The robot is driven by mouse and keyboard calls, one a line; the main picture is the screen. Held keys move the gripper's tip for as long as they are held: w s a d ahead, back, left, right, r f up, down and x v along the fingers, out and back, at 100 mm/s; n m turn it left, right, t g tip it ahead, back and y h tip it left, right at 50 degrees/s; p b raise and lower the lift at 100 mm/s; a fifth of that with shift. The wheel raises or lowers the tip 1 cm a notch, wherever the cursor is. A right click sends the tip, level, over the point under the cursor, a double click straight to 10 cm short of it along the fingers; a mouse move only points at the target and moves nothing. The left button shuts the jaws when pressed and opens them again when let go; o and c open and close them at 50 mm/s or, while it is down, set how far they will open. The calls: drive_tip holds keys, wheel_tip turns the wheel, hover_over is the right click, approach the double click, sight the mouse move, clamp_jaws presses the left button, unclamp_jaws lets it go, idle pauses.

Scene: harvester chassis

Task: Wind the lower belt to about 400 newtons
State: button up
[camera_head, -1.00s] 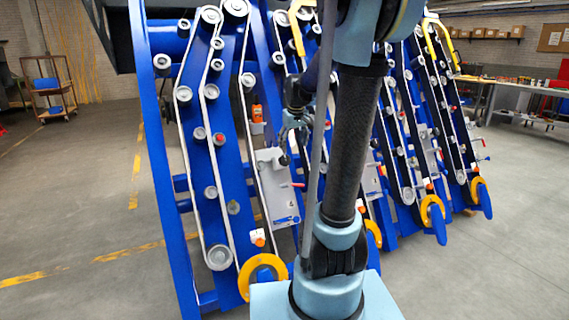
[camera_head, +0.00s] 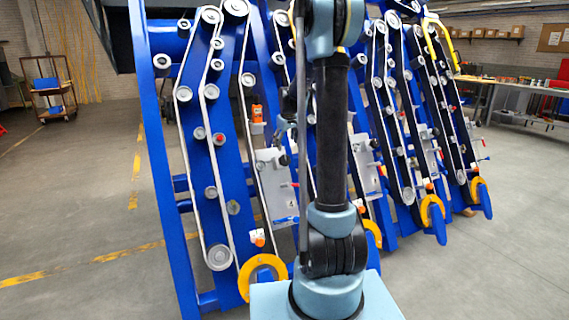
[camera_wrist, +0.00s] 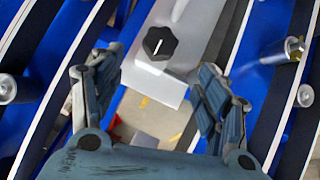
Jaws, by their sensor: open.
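My gripper (camera_wrist: 152,88) is open and empty in the wrist view, with its two fingers spread wide. A black knob (camera_wrist: 160,43) with a white pointer line sits on a pale grey panel (camera_wrist: 185,30), just beyond the fingertips and between them. The fingers are apart from the knob. In the head view my upright arm hides most of my gripper. White belts (camera_head: 188,140) run over rollers on the blue harvester frame (camera_head: 160,180). A pale panel (camera_head: 274,185) stands beside a belt in the head view. I cannot tell which belt is the lower one, nor its tension.
An orange device (camera_head: 257,114) sits on the frame above the panel. Yellow ring wheels (camera_head: 262,280) are at the frame's foot. In the wrist view, metal rollers (camera_wrist: 285,50) and blue beams flank the gripper closely. The floor at left is open.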

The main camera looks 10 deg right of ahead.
sight(285, 159)
drive_tip(key=x, duration=1.3)
drive_tip(key=shift+f, duration=0.2)
drive_tip(key=c, duration=1.1)
